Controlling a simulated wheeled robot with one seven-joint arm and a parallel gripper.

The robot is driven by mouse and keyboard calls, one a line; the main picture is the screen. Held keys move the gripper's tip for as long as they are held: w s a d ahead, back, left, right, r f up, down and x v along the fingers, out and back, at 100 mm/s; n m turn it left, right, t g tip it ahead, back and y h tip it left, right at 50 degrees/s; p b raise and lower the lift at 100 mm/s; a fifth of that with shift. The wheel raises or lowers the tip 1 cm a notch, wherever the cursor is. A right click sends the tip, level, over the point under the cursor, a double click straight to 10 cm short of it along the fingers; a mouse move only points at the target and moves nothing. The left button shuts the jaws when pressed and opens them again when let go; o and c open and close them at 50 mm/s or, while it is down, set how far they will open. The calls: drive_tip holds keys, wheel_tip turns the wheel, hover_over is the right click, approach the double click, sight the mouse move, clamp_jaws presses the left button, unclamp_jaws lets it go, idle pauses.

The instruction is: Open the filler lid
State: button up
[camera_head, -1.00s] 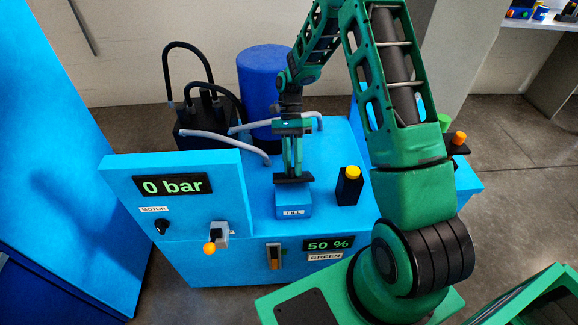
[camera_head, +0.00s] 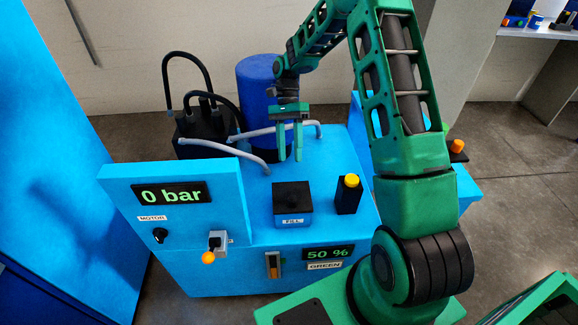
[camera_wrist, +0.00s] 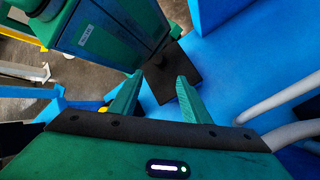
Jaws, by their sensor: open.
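The filler is a small blue box (camera_head: 293,221) labelled FILL on top of the blue machine. Its black lid (camera_head: 292,195) lies flat over the box and looks shut. My gripper (camera_head: 290,157) hangs above and behind the lid, fingers pointing down, open and empty. The fingers do not touch the lid. In the wrist view, the dark lid (camera_wrist: 188,72) shows beyond the tips of my gripper (camera_wrist: 158,80), partly hidden by my own arm.
A black post with a yellow button (camera_head: 350,182) stands just right of the filler. Grey hoses (camera_head: 255,158) curve behind and left of my gripper. The gauge panel (camera_head: 172,192) reads 0 bar. A blue drum (camera_head: 257,85) stands behind.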

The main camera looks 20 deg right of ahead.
drive_tip(key=v, duration=0.3)
drive_tip(key=shift+w+r, duration=0.25)
drive_tip(key=shift+r, duration=0.05)
